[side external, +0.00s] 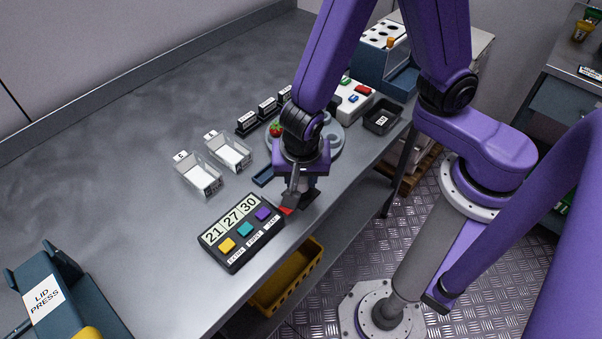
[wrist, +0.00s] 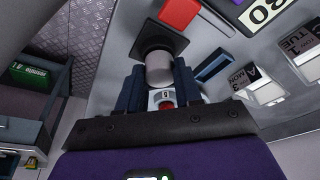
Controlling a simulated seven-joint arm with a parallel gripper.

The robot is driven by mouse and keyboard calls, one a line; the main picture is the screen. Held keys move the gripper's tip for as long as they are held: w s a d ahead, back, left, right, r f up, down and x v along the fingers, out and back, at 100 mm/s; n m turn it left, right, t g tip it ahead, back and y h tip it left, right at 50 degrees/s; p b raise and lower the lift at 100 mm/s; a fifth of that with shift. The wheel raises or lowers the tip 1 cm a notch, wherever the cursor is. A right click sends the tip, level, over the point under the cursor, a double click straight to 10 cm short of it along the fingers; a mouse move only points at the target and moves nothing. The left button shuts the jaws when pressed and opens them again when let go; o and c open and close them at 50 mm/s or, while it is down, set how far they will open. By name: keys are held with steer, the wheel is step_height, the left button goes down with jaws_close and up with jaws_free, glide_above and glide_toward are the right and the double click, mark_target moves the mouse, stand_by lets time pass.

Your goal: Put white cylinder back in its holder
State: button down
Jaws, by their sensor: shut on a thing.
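My gripper (side external: 292,193) is low over the front edge of the steel counter. In the wrist view its two blue fingers (wrist: 158,88) are shut on the white cylinder (wrist: 158,69), which looks pale grey. The cylinder's far end meets or lines up with a dark square piece (wrist: 150,41); I cannot tell whether they are joined. In the side view the arm and fingers mostly hide the cylinder. Which thing is its holder is not clear. A flat red piece (wrist: 180,13) lies just beyond the dark square, and shows beside the gripper in the side view (side external: 286,211).
A black panel with numbers and coloured buttons (side external: 240,233) sits left of my gripper. A small blue tray (side external: 263,177) is close behind it. Two clear bins (side external: 199,181) stand farther left. A round plate (side external: 331,132) with a strawberry (side external: 276,129) is behind.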

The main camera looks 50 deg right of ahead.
steer(key=shift+f, duration=0.1)
steer(key=c, duration=0.7)
jaws_free()
steer(key=shift+r, duration=3.5)
